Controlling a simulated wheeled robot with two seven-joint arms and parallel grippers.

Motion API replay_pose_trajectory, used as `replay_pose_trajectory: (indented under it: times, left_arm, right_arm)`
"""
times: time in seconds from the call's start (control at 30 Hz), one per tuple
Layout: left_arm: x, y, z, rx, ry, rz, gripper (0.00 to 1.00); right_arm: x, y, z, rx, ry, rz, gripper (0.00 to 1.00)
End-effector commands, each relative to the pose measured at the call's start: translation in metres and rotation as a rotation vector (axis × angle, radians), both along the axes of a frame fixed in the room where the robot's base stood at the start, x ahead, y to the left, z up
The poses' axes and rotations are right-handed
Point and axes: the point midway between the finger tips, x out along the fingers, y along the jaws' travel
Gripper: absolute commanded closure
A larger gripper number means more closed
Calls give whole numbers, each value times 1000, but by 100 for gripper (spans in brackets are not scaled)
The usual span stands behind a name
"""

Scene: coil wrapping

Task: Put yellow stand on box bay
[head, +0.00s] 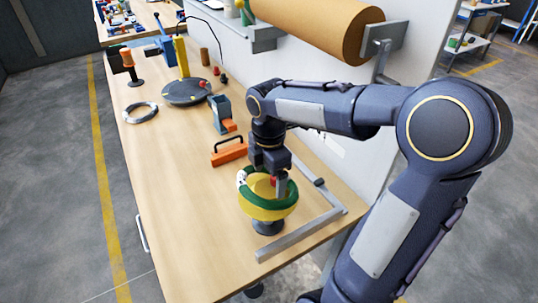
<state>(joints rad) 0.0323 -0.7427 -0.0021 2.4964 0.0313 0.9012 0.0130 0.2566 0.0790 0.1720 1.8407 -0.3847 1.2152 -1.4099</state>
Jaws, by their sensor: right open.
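A yellow stand (262,213), round and bowl-like with a green band around it, is on a dark round base (268,228) near the front of the workbench. My right gripper (272,181) points down at the top of the stand, at a small red part there. The gripper is open, and its fingertips are partly hidden, so I cannot tell whether they touch the stand. A grey metal corner frame (303,234) lies on the bench just right of the stand; I cannot tell whether it marks the box bay. My left gripper is not in view.
A dark turntable (187,92) with a yellow post and a wire coil (141,112) are farther back. A brown paper roll (318,27) overhangs the right side. The bench's left front is clear.

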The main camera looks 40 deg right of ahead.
Motion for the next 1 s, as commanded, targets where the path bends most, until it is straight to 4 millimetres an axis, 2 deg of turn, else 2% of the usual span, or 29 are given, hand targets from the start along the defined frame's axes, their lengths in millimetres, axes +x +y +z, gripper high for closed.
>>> replay_pose_trajectory:
  times: [0.03,0.1,0.3,0.4,0.57,0.67,0.73,0.9,1.0]
  left_arm:
    - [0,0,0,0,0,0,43]
    - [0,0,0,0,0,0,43]
    - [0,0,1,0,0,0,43]
    - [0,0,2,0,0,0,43]
    - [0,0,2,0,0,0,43]
    - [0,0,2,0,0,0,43]
    - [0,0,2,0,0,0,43]
    - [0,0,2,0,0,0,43]
    - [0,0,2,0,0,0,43]
  right_arm:
    - [2,0,14,-2,-8,1,14]
    - [1,0,30,-1,-8,2,14]
    - [1,0,68,0,-5,2,14]
    - [1,0,80,0,-2,2,14]
    - [-5,3,90,6,-14,-37,14]
    - [-23,12,88,37,-57,-180,14]
    - [-43,23,83,85,-101,-350,14]
    - [-95,57,57,290,-179,-869,14]
    - [-118,75,39,430,-181,-1148,14]
